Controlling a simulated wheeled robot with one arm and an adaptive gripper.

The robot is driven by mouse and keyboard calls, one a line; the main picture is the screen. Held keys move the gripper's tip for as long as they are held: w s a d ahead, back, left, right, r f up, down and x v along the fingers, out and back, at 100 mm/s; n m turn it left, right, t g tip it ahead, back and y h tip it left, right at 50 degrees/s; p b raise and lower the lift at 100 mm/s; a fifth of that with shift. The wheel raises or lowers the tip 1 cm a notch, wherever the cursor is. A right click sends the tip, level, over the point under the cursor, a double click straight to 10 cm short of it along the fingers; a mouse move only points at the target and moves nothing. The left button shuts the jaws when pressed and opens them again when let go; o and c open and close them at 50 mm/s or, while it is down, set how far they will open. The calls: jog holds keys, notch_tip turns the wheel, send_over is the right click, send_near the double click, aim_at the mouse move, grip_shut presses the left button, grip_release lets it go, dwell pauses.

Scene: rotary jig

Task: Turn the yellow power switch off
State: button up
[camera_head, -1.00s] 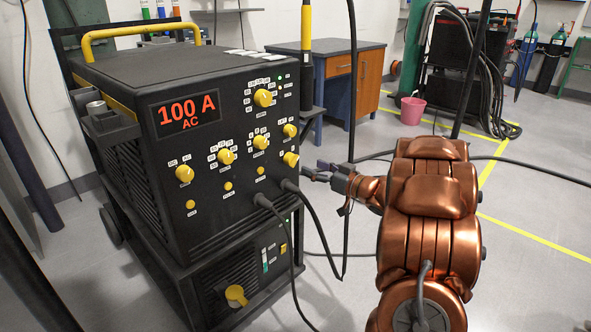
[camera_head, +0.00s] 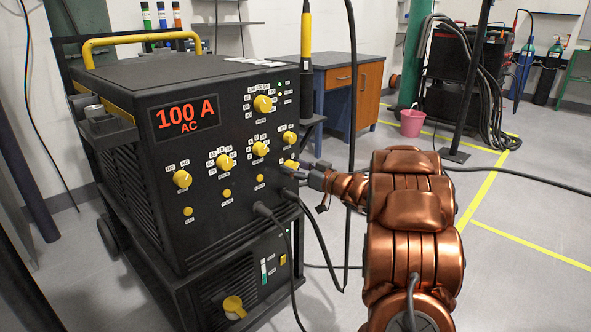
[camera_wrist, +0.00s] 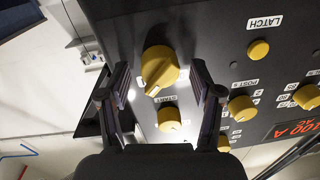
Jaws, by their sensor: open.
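A yellow rotary knob (camera_head: 291,165) sits at the lower right of the upper black panel, beside my gripper (camera_head: 310,174). In the wrist view this knob (camera_wrist: 160,66) has a raised pointer bar and appears between my gripper's (camera_wrist: 160,76) two fingers. The fingers are open, one on each side; I cannot tell whether they touch it. The knob's own label is not readable, so I cannot tell whether it is the power switch. The lower unit carries another yellow knob (camera_head: 234,304) and a small yellow switch (camera_head: 283,259).
Neighbouring yellow knobs include one marked LATCH (camera_wrist: 257,50) and one near a START label (camera_wrist: 168,118). The display (camera_head: 186,117) reads 100 A AC. Black cables (camera_head: 330,258) hang from the panel below my gripper. Open floor lies to the right.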

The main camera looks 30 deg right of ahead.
jog(key=c, duration=1.1)
jog(key=shift+c, duration=0.2)
jog(key=n+p, duration=0.1)
jog(key=n, duration=0.2)
jog(key=shift+n, duration=0.4)
jog(key=n, duration=0.4)
jog(key=shift+s+a+f, duration=0.1)
jog(key=n+h+b, duration=0.1)
jog(key=n+b, duration=0.1)
jog(key=n, duration=0.4)
jog(key=shift+a+f+b, duration=0.1)
jog(key=shift+f+b, duration=0.05)
jog(key=shift+b, duration=0.2)
jog(key=shift+n+b, duration=0.9)
jog(key=shift+n, duration=0.8)
